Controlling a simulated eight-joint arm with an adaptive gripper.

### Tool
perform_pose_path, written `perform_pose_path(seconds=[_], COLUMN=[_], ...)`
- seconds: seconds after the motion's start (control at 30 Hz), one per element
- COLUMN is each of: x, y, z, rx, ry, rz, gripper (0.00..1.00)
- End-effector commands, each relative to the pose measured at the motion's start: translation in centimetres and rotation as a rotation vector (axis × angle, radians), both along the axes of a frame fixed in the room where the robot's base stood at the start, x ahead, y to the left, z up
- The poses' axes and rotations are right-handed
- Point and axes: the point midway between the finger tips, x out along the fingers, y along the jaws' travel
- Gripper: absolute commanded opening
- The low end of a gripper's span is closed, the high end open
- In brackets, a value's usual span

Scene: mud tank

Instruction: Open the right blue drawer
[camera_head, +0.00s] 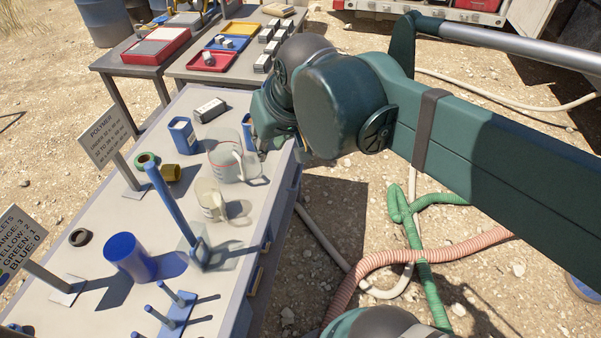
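The white-topped table (110,240) has drawers along its right side, seen at a steep angle. A narrow blue drawer front (294,184) shows near the far right corner, and no gap showing it open can be made out. Lower handles or fronts show nearer the camera, but their colours are hard to tell. My gripper (262,148) is at the table's far right edge, above the tabletop and near the far end of that side. Its fingers are small and partly hidden by my wrist, so their opening is unclear. I see nothing held.
Clear measuring jugs (226,161), a blue can (182,134), a blue cylinder (130,257) and a blue upright stand (172,205) are on the table. A second table (155,60) with trays stands behind. Green (428,270) and pink hoses (375,262) lie on sandy ground to the right.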

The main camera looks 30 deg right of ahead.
Motion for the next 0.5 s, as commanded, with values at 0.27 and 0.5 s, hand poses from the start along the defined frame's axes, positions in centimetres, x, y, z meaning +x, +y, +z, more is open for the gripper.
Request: perform_pose_path(seconds=[0.27,0.5], x=[3.4,6.3], y=[-2.6,-5.0], z=[1.2,1.7], rx=[0.052,0.098], ry=[0.071,0.13], rz=[-0.097,-0.177], gripper=[0.22,0.22])
